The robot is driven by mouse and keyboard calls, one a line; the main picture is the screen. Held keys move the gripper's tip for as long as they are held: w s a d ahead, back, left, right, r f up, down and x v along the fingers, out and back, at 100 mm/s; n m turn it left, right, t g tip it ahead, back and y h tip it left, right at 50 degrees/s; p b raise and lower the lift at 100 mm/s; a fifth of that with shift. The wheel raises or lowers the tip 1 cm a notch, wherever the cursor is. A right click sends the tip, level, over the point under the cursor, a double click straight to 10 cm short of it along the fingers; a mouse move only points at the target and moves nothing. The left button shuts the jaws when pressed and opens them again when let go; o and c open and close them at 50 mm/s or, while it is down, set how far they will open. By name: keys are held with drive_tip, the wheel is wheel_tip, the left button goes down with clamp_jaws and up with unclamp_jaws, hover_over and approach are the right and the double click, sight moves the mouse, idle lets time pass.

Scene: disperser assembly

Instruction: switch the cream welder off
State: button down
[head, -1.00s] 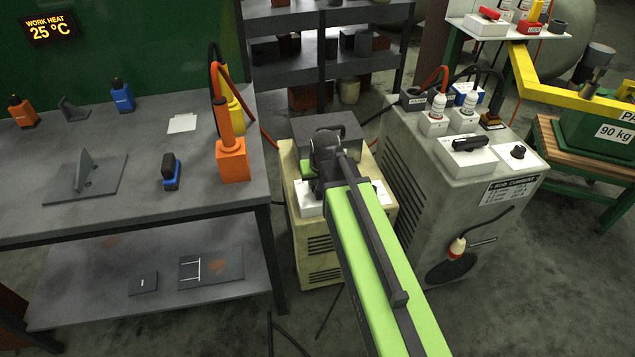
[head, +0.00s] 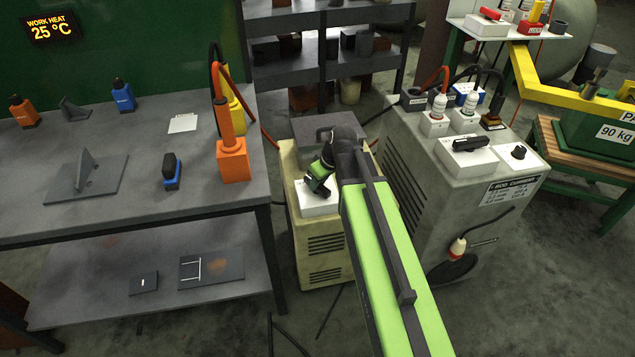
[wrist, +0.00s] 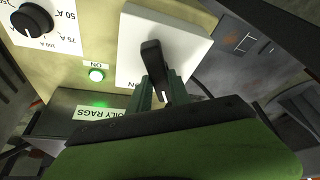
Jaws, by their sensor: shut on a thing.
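The cream welder (head: 325,265) stands on the floor between the workbench and a grey welder. On it is a white switch plate (head: 319,208), partly hidden by my gripper (head: 318,186), which reaches down over it. In the wrist view the plate (wrist: 190,52) carries a black switch handle (wrist: 152,56). My green gripper fingers (wrist: 162,88) are shut on this handle. Beside the plate a small green lamp (wrist: 96,74) marked ON is lit. The lettering at the plate's lower edge is mostly hidden.
A black current dial (wrist: 32,18) sits left of the lamp. A label reading "OILY RAGS" (wrist: 100,114) shows below. The grey welder (head: 440,190) stands close on the right, the workbench (head: 110,215) close on the left.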

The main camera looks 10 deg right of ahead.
drive_tip(key=n+g+y, duration=0.1)
drive_tip(key=n, duration=0.2)
drive_tip(key=n+g, duration=0.1)
drive_tip(key=n, duration=0.2)
drive_tip(key=shift+w+d+n+y, duration=0.2)
drive_tip(key=shift+n+y, duration=0.1)
drive_tip(key=shift+y, duration=0.1)
drive_tip(key=n+g, duration=0.2)
drive_tip(key=n, duration=0.3)
drive_tip(key=shift+n, duration=0.3)
drive_tip(key=c, duration=1.2)
unclamp_jaws()
drive_tip(key=shift+r, duration=0.1)
